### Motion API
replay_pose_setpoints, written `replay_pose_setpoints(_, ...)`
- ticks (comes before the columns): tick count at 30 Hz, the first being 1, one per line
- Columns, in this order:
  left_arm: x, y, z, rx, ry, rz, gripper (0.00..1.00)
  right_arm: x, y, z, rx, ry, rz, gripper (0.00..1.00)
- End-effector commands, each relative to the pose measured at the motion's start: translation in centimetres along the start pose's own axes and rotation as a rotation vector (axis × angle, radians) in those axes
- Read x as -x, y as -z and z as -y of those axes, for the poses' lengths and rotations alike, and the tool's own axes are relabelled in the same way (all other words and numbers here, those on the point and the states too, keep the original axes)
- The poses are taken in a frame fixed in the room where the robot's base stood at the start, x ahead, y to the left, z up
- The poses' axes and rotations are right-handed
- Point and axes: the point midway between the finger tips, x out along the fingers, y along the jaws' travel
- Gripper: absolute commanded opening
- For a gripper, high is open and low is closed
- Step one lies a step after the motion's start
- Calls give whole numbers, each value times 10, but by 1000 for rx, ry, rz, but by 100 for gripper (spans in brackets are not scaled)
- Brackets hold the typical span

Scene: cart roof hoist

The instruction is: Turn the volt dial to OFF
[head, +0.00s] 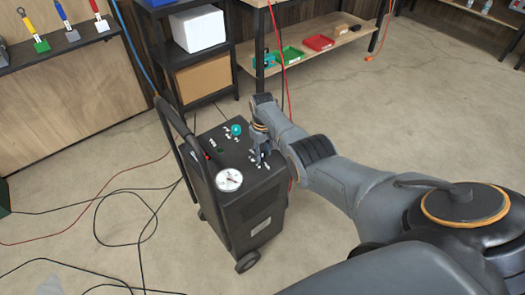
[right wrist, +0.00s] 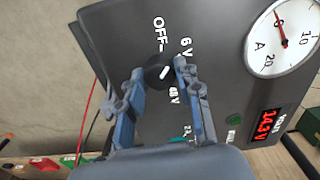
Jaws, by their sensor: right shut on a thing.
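The volt dial (right wrist: 154,78) is a small dark round knob with a white pointer mark, on the sloping panel of the black cart (head: 250,210). In the right wrist view OFF, 6 V and 48 V are printed around it; another label below is partly hidden. The white mark slants up and right, toward the 6 V side rather than straight at OFF. My right gripper (right wrist: 159,69) is shut on the dial, one finger on each side. In the head view my right gripper (head: 260,162) is over the cart's top and hides the dial. My left gripper is not in view.
A round ammeter (right wrist: 283,37) and a red display (right wrist: 268,123) reading about 14.3 V sit beside the dial. The cart's handle (head: 175,118) rises at its left. Cables (head: 125,195) lie on the floor at left. A shelf (head: 310,50) stands behind.

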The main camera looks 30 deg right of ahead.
Motion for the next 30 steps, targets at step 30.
replay_pose_setpoints(30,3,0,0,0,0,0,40,0,1,0,462,-1,-2,3)
